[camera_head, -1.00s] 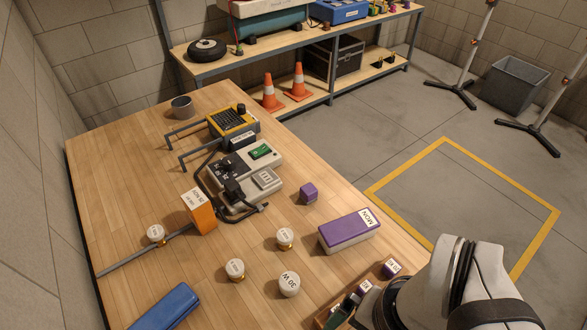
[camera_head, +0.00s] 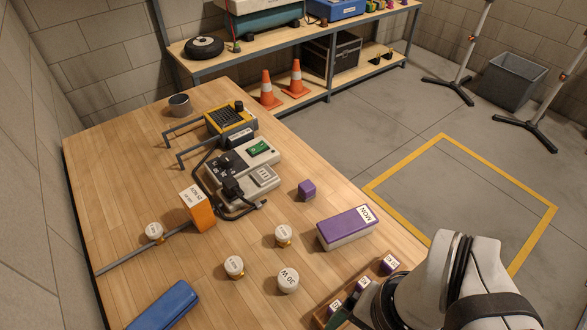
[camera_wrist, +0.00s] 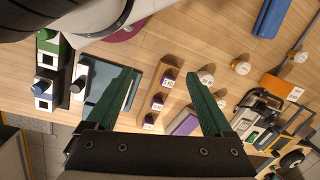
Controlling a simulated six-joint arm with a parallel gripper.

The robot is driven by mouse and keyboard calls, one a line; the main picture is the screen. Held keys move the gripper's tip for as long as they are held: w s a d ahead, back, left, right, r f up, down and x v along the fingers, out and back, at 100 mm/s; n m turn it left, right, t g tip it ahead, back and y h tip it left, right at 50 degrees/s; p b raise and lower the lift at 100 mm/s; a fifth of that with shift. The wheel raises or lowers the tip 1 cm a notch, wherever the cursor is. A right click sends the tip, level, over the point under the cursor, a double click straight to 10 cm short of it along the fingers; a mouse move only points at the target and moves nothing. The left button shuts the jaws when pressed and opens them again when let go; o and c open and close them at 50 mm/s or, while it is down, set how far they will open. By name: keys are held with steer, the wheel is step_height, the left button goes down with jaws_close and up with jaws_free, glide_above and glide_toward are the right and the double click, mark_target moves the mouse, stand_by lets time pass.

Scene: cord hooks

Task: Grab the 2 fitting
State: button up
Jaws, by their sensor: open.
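Three small purple fittings with white labels stand in a row in a narrow wooden tray (camera_wrist: 173,72). In the wrist view they are the upper (camera_wrist: 168,80), middle (camera_wrist: 157,102) and lower (camera_wrist: 148,122) ones. The labels are too small for me to tell which reads 2. In the head view the tray is near the front edge of the table, partly hidden by my arm, with one labelled fitting (camera_head: 389,264) clear. My gripper (camera_wrist: 158,74) is open and empty. Its two green fingers appear on either side of the tray row, seemingly above it.
White-topped bulbs (camera_head: 283,235), a purple box (camera_head: 346,228) and a loose purple block (camera_head: 307,190) stand near the tray. A blue case (camera_head: 166,305) and grey devices (camera_head: 240,170) lie farther off. Knobbed boxes (camera_wrist: 47,62) and a grey tray (camera_wrist: 105,85) flank the left finger.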

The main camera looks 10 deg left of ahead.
mark_target(294, 239)
steer(key=w+a+f+n+g+h, duration=0.1)
steer(key=w+a+n+h, duration=0.35)
steer(key=w+n, duration=0.5)
steer(key=w+a+f+n+h, duration=0.1)
steer(key=w+a+n+h, duration=0.35)
steer(key=w+n, duration=0.5)
steer(key=w+a+f+n+t+h, duration=0.1)
steer(key=a+f+n+t, duration=0.1)
steer(key=a+f+n, duration=0.1)
steer(key=w+a+f+n+t+h, duration=0.1)
steer(key=a+f+n+t+h, duration=0.1)
steer(key=a+f, duration=0.3)
steer(key=w+a+f+n+t+h, duration=0.1)
steer(key=a+f+n, duration=0.3)
steer(key=a, duration=0.4)
steer(key=shift+a+f+n+t+h, duration=0.1)
steer(key=shift+f+n+t+h, duration=0.3)
steer(key=shift+t, duration=0.5)
steer(key=x, duration=1.5)
steer(key=shift+f, duration=0.35)
jaws_close()
